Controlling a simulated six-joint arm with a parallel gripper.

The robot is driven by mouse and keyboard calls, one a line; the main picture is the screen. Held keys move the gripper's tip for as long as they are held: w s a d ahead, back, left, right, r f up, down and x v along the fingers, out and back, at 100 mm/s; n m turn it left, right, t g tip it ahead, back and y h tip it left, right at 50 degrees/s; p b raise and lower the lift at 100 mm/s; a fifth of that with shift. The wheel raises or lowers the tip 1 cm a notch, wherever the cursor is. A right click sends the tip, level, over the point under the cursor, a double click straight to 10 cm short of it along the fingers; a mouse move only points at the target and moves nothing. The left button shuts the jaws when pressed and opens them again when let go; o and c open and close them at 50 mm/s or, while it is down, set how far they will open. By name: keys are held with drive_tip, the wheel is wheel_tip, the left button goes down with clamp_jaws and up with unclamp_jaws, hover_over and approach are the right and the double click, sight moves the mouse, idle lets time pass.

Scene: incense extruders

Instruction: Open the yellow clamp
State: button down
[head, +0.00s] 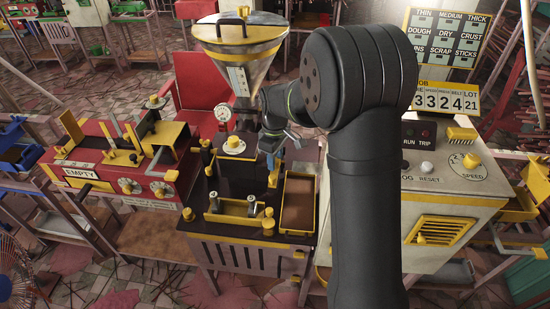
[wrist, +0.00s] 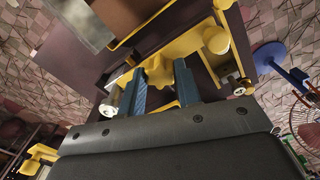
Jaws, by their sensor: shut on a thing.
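My gripper (head: 277,158) reaches down over the dark top of the middle machine, partly hidden by my arm in the head view. In the wrist view its two blue fingers (wrist: 160,85) stand either side of a yellow part with a rounded knob, which I take to be the yellow clamp (wrist: 157,68). The gripper is shut on this part. In the head view a yellow upright piece (head: 273,178) shows just below the fingertips. The fingers hide some of the clamp, and I cannot tell how far open it is.
A brown tray with a yellow rim (head: 298,179) lies right of the gripper. A yellow frame with metal posts (head: 238,215) is at the machine's front. A hopper (head: 241,45) rises behind. A red machine (head: 120,160) stands left, a pale control cabinet (head: 450,205) right.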

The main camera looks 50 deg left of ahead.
drive_tip(key=c, duration=2.1)
unclamp_jaws()
drive_tip(key=shift+s+d, duration=0.8)
drive_tip(key=shift+o, duration=0.5)
drive_tip(key=shift+s, duration=0.1)
drive_tip(key=shift+f, duration=0.15)
drive_tip(key=o, duration=1)
drive_tip(key=shift+s, duration=0.15)
drive_tip(key=shift+c, duration=0.2)
wheel_tip(320, 180, up, 18)
drive_tip(key=shift+w, duration=0.3)
drive_tip(key=shift+a+f, duration=0.1)
drive_tip(key=shift+f, duration=0.05)
hover_over(274, 173)
wheel_tip(274, 173, down, 14)
drive_tip(key=shift+f, duration=0.1)
